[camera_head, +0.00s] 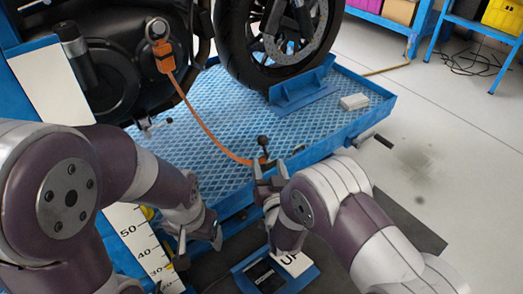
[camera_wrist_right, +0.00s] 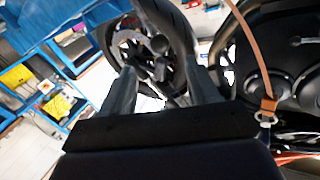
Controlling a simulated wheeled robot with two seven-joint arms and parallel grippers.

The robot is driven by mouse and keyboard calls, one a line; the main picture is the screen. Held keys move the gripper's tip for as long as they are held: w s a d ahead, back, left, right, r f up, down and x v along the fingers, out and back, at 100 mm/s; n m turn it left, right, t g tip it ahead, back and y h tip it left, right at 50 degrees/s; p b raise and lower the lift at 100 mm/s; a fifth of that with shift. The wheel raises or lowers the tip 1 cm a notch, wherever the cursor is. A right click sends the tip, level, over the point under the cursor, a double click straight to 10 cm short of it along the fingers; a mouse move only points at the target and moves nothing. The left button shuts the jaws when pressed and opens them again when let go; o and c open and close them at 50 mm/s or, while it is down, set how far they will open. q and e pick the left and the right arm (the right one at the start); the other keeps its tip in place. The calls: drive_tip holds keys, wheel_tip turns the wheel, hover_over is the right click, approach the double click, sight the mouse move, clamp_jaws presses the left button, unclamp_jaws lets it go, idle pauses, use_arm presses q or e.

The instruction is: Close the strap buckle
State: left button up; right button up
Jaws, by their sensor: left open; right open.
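An orange strap (camera_head: 205,125) hangs from an orange fitting (camera_head: 165,59) with a metal ring at the motorcycle's side and curves down over the blue platform. Its lower end reaches the area behind my right gripper (camera_head: 268,182), which is open; I cannot tell whether it touches it. No buckle is clearly distinguishable there. In the right wrist view the strap (camera_wrist_right: 250,50) and its ringed fitting (camera_wrist_right: 268,106) are at the right, outside the empty open fingers (camera_wrist_right: 166,90). My left gripper (camera_head: 200,248) is open, lower left of the right one, beside the platform's near edge.
The motorcycle's wheel (camera_head: 275,45) stands on the blue platform (camera_head: 225,95). A black knob (camera_head: 262,141) and a bar handle (camera_head: 382,141) are near its front edge. A small blue stand (camera_head: 300,272) is below.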

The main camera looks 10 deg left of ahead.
sight(263, 144)
drive_tip(key=b+x, duration=0.5)
drive_tip(key=x, duration=0.5)
drive_tip(key=shift+w+a, duration=0.1)
drive_tip(key=shift+w, duration=0.15)
drive_tip(key=shift+w+r, duration=0.1)
drive_tip(key=shift+w, duration=0.15)
clamp_jaws()
